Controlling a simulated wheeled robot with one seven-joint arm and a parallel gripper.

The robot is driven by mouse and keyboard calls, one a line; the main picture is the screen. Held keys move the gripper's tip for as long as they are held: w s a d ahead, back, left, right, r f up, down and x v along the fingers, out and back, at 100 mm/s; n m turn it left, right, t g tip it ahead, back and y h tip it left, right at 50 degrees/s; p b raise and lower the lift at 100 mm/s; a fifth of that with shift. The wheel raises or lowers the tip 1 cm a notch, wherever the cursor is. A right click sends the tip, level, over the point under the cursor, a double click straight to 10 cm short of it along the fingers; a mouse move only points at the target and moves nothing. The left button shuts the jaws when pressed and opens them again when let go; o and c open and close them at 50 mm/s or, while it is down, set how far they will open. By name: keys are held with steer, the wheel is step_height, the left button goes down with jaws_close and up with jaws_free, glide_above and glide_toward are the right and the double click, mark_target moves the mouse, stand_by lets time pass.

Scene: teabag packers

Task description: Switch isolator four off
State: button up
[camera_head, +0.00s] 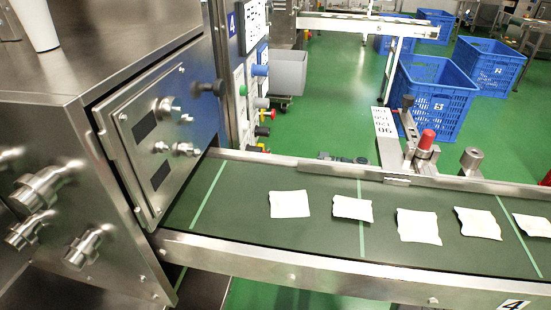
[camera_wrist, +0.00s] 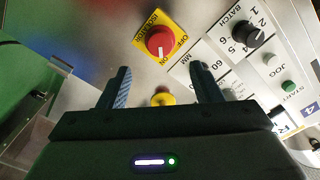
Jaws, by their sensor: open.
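In the wrist view, a red rotary knob (camera_wrist: 160,42) sits on a yellow plate (camera_wrist: 148,20) with the words ISOLATOR, OFF and ON.
A yellow knob (camera_wrist: 163,97) shows between my fingers. A black BATCH dial (camera_wrist: 247,33) and a green START button (camera_wrist: 289,87) are to the right. In the head view, a conveyor (camera_head: 240,226) carries white packets; blue crates (camera_head: 433,105) stand behind on the green floor.

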steer(key=w+a, duration=0.1)
steer(key=a, duration=0.8)
steer(key=shift+w+a, duration=0.15)
steer(key=shift+w, duration=0.25)
steer(key=c, duration=1)
